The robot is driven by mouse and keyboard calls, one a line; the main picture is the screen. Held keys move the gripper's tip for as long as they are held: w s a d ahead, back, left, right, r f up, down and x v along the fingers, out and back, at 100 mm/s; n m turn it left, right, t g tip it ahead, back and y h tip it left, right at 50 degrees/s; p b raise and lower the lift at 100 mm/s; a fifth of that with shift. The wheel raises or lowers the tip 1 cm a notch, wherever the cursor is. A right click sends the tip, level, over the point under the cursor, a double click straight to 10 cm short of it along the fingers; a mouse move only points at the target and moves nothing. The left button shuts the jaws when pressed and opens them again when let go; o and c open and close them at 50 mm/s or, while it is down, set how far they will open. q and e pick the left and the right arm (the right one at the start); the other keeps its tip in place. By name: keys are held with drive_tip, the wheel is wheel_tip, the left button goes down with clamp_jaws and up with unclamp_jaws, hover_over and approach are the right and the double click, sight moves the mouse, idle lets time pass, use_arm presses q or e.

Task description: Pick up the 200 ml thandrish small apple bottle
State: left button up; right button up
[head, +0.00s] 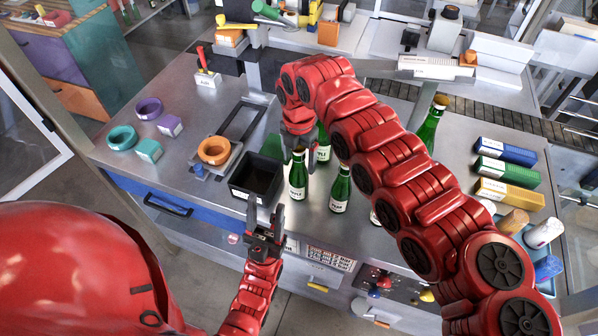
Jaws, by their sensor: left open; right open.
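Several green glass bottles with white labels stand upright on the metal worktable; the labels are too small to read. One bottle (298,182) stands beside the black bin, with its top at my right gripper (298,158). That gripper points down and is open; I cannot tell whether its fingers touch the bottle. A second bottle (340,192) stands just to the right, and a third (323,153) stands behind. A taller bottle (431,126) stands beyond my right arm, which hides part of the group. My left gripper (265,213) is open and empty near the table's front edge.
A black bin (257,179) sits left of the bottles. An orange ring (214,150), a teal ring (122,138) and a purple ring (149,108) lie farther left. Blue, green and yellow boxes (509,193) line the right side. Some bare tabletop lies at the left.

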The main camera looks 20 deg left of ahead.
drive_tip(key=shift+a+f, duration=0.1)
drive_tip(key=shift+c, duration=1.1)
clamp_jaws()
